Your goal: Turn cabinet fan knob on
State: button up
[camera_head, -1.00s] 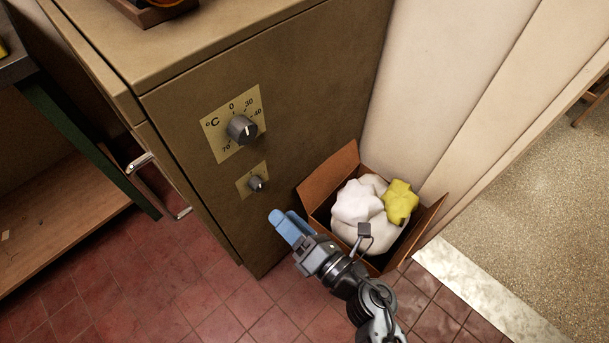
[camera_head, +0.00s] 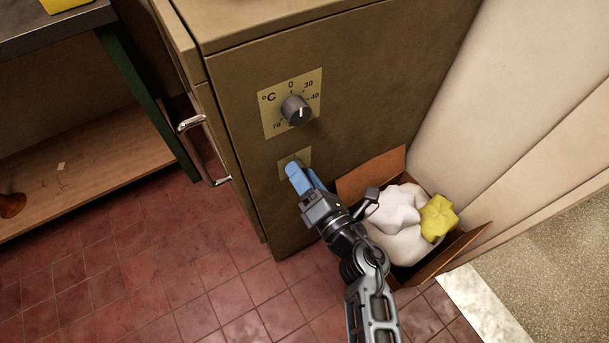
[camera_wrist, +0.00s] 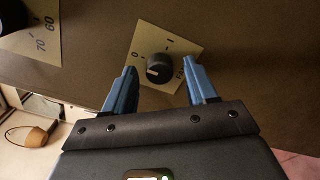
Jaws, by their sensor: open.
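The fan knob (camera_wrist: 159,68) is a small dark round knob on a cream plate (camera_wrist: 183,50) marked 0, I and FAN, on the side of the brown cabinet (camera_head: 400,60). In the wrist view it sits ahead of and between the blue fingertips of my gripper (camera_wrist: 162,82). The fingers are open and apart, one on each side; I cannot tell if they touch it. In the head view my gripper (camera_head: 298,172) covers the fan knob, and only part of its plate (camera_head: 290,160) shows.
A larger temperature knob (camera_head: 296,110) sits on a °C plate just above. A cardboard box (camera_head: 372,175) with white bags and a yellow crumpled piece (camera_head: 439,218) stands right of my gripper. A metal handle (camera_head: 203,150) sticks out at the cabinet's left. Red tiled floor (camera_head: 130,270) is clear.

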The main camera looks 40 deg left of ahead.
jog(key=c, duration=1.1)
jog(key=shift+o, duration=0.2)
jog(key=shift+r+m, duration=0.1)
jog(key=shift+m, duration=0.2)
jog(key=shift+m+p, duration=4.2)
jog(key=shift+m, duration=4.4)
